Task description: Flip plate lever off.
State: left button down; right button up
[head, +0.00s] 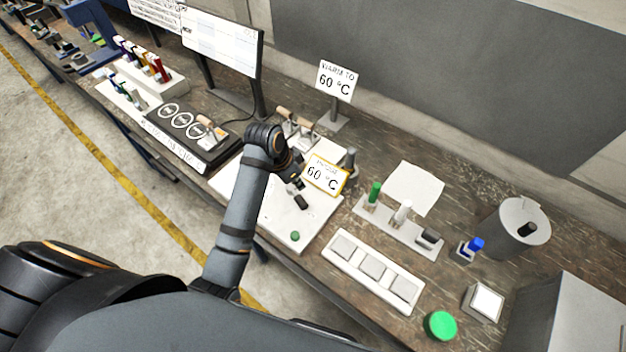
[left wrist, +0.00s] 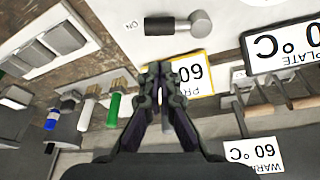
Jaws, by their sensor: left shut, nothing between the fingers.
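In the head view my left gripper (head: 295,186) is over the white plate unit (head: 270,208), and the lever is hard to make out. My right gripper is out of view.
A yellow-framed 60 °C sign (head: 326,175) stands close beside my left gripper. A green lamp (head: 295,236) is on the plate unit.

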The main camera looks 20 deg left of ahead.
aim_at(298, 198)
pick_arm(q)
jog(key=shift+d, duration=0.1)
jog(key=p+x, duration=0.2)
jog(key=x, duration=0.4)
jog(key=shift+s+d+f, duration=0.1)
jog(key=shift+s+f, duration=0.05)
jog(key=shift+f, duration=0.05)
jog(key=shift+s+x, duration=0.2)
jog(key=shift+x, duration=0.75)
jog(key=shift+w+f, duration=0.25)
jog(key=shift+f, duration=0.35)
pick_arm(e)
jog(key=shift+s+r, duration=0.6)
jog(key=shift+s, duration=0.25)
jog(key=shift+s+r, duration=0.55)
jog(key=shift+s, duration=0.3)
